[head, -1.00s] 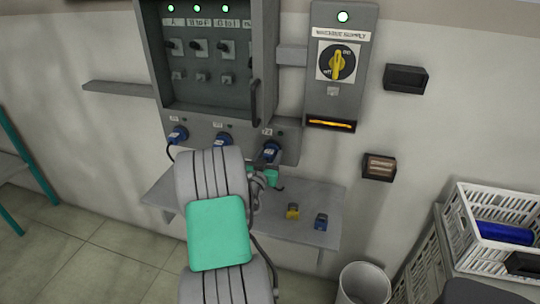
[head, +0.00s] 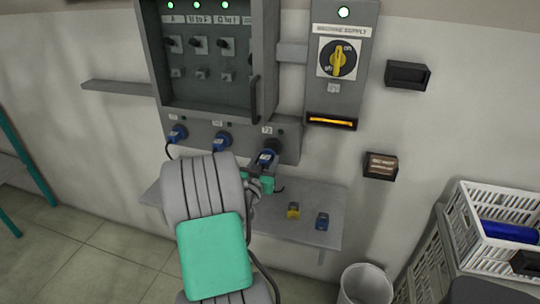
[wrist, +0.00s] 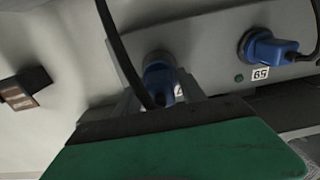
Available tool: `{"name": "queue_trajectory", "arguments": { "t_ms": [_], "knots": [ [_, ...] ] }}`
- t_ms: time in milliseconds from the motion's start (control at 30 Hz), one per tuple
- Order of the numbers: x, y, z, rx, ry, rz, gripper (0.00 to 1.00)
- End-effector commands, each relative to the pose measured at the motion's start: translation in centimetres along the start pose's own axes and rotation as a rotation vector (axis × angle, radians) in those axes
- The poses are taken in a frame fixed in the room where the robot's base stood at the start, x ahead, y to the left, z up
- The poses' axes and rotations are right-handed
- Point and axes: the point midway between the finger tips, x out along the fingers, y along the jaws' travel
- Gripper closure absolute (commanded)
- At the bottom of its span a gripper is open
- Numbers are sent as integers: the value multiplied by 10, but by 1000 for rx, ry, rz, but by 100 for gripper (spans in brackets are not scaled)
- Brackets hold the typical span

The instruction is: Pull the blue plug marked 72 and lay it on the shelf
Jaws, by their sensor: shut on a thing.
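The blue plug under the 72 label (head: 266,158) is at the right end of the panel's lower row of sockets. My gripper (head: 264,172) is shut on it. In the head view a dark socket face shows just above the plug's body. In the wrist view the plug (wrist: 159,82) stands between the jaws, close to the grey socket ring, with its black cable running past. I cannot tell whether its tip is clear of the socket. The grey shelf (head: 325,193) lies below the panel, partly hidden by my arm.
Two other blue plugs (head: 177,133) (head: 221,141) sit in sockets to the left. A yellow item (head: 293,210) and a blue item (head: 321,221) lie on the shelf's right part, with bare surface around them. The cabinet door handle (head: 254,100) is above.

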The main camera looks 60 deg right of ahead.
Motion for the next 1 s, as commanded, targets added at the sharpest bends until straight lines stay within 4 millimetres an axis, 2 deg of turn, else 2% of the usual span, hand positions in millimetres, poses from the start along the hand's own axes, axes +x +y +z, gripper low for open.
{"name": "queue_trajectory", "arguments": {
  "t_ms": [400,767,867,967,1000],
  "knots": [
    [-16,0,0,1,1,0,100],
    [-18,0,0,1,1,-1,100],
    [-22,-10,-3,1,3,-17,100],
    [-34,-37,-11,1,6,-65,100],
    [-42,-52,-15,0,7,-92,100]
  ]
}}
